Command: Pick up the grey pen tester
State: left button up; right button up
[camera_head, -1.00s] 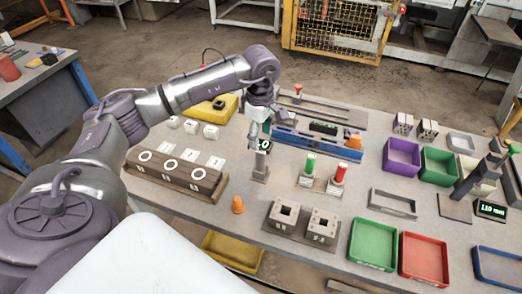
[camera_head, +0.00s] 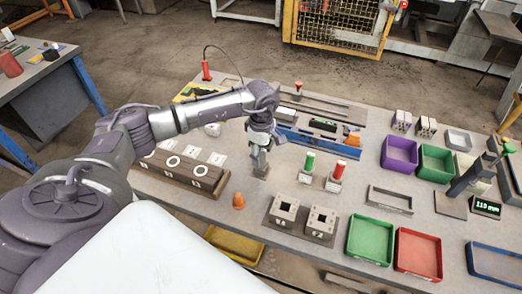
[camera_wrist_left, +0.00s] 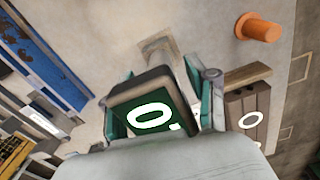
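A dark grey device with a green screen reading "0." (camera_wrist_left: 150,112), which looks like the pen tester, sits between the fingers of my left gripper (camera_wrist_left: 165,95) in the left wrist view. The teal fingers lie along both its sides, very close to it. Whether they press on it, I cannot tell. In the head view my left gripper (camera_head: 260,155) is low over the small grey stand (camera_head: 260,171) on the table and mostly hides the device. My right gripper is not in view.
A brown block with round dials (camera_head: 180,168) is to the left. Red and green cylinders on holders (camera_head: 334,178) are to the right, and a blue rail fixture (camera_head: 310,138) is behind.

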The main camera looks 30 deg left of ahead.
pick_arm(q)
grip_shut()
jog(key=shift+w+a+r+b, duration=0.1)
jog(key=shift+r+b, duration=0.25)
jog(key=shift+r, duration=0.15)
jog(key=r, duration=0.1)
jog(key=r+b, duration=0.1)
jog(key=d+r, duration=0.1)
jog(key=shift+s+r+b, duration=0.2)
jog(key=shift+s+b, duration=0.05)
jog(key=shift+b, duration=0.15)
jog(key=s+d+r+b, duration=0.3)
jog(key=s+d+r, duration=0.2)
jog(key=d, duration=0.4)
jog(key=shift+s+d+r, duration=0.15)
jog(key=shift+d+r, duration=0.05)
jog(key=shift+r, duration=0.65)
